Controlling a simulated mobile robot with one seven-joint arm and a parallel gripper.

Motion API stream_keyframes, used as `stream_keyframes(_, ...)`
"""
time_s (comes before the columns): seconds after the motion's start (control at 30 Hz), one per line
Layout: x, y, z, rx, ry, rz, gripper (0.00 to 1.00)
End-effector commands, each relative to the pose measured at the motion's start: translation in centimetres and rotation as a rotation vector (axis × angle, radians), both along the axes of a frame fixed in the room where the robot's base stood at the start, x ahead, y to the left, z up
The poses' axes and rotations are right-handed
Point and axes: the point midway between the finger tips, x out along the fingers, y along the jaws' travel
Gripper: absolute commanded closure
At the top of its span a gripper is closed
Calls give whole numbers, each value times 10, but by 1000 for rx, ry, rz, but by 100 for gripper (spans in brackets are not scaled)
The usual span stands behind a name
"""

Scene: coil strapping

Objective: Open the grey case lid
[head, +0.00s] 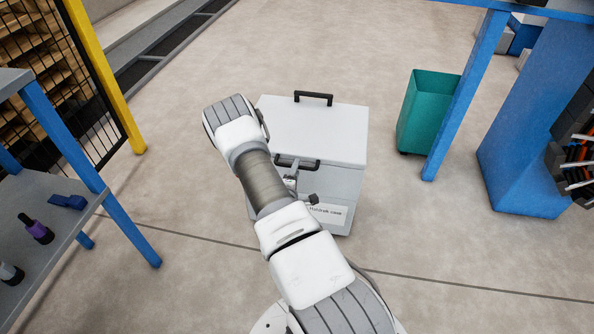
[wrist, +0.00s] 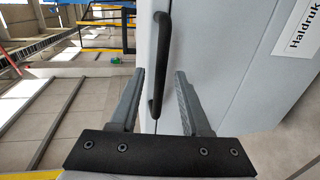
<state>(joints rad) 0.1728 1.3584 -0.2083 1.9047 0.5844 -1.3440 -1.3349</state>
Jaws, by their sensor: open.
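The grey case (head: 340,190) stands on the floor in the middle of the head view, partly behind my arm. Its lid (head: 320,125) lies flat and shut. A black handle (head: 298,163) is on the front of the case near the lid's front edge; a second black handle (head: 313,98) is at the back. In the wrist view, my gripper (wrist: 161,75) is open, with one finger on each side of the front handle (wrist: 164,50). The fingers look apart from the bar; I cannot tell how deep it sits between them. My arm hides much of the gripper in the head view.
A green bin (head: 425,115) stands right of the case by a blue post (head: 465,95). A grey table (head: 50,215) with small tools is at the left, with a yellow-posted fence (head: 105,75) behind. The floor around the case is clear.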

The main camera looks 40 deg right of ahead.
Motion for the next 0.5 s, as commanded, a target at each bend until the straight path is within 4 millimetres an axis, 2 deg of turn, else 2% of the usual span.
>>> stream_keyframes(0.2, 13, -15, -5, 1, 0, 0, 53)
stream_keyframes(0.5, 15, -17, -5, 2, 0, 1, 53)
